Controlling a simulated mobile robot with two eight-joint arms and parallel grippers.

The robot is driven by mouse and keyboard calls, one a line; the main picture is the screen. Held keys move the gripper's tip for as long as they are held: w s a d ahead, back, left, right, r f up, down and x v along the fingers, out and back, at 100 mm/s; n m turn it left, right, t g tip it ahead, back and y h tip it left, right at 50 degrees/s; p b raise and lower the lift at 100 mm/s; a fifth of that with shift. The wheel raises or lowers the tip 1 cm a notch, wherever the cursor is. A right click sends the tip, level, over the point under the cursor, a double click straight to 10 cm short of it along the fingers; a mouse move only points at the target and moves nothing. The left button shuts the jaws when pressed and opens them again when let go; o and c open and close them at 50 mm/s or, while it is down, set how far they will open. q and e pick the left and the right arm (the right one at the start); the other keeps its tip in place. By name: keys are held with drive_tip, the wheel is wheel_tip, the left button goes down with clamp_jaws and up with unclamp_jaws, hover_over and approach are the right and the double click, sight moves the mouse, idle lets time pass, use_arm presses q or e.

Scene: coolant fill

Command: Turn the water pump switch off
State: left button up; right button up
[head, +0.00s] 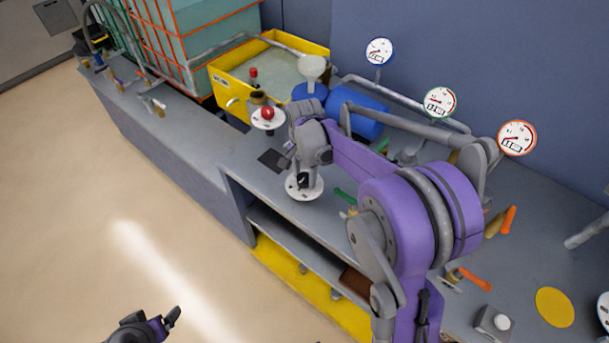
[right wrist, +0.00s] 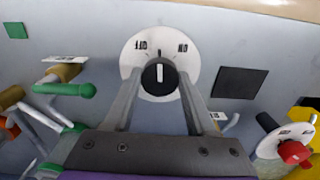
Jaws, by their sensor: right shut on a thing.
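The switch is a black knob (right wrist: 159,76) with a white mark on a round white dial (right wrist: 130,62). In the right wrist view the mark points up, between two black labels that appear upside down. In the head view the dial (head: 305,194) lies on the grey bench top, partly under my right gripper (head: 303,180). In the right wrist view my right gripper (right wrist: 160,88) has one finger on each side of the knob and is shut on it. My left gripper (head: 170,320) is low at the left over the floor, away from the bench; its jaw gap is unclear.
A red knob (right wrist: 294,152) on another white dial is close by at the right of the wrist view. Green-handled valves (right wrist: 75,90) are at its left. Behind the bench are a yellow tank (head: 232,77), blue motor (head: 357,112) and several gauges (head: 439,101).

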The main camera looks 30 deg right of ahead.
sight(305, 177)
drive_tip(key=n+b, duration=0.1)
drive_tip(key=n, duration=0.2)
drive_tip(key=shift+n, duration=0.3)
drive_tip(key=shift+n+b, duration=0.35)
drive_tip(key=shift+n, duration=1.25)
drive_tip(key=o, duration=1.4)
drive_tip(key=shift+c, duration=0.2)
drive_tip(key=shift+r, duration=0.15)
wheel_tip(305, 177, up, 11)
drive_tip(key=shift+f+p, duration=0.2)
drive_tip(key=shift+p, duration=0.1)
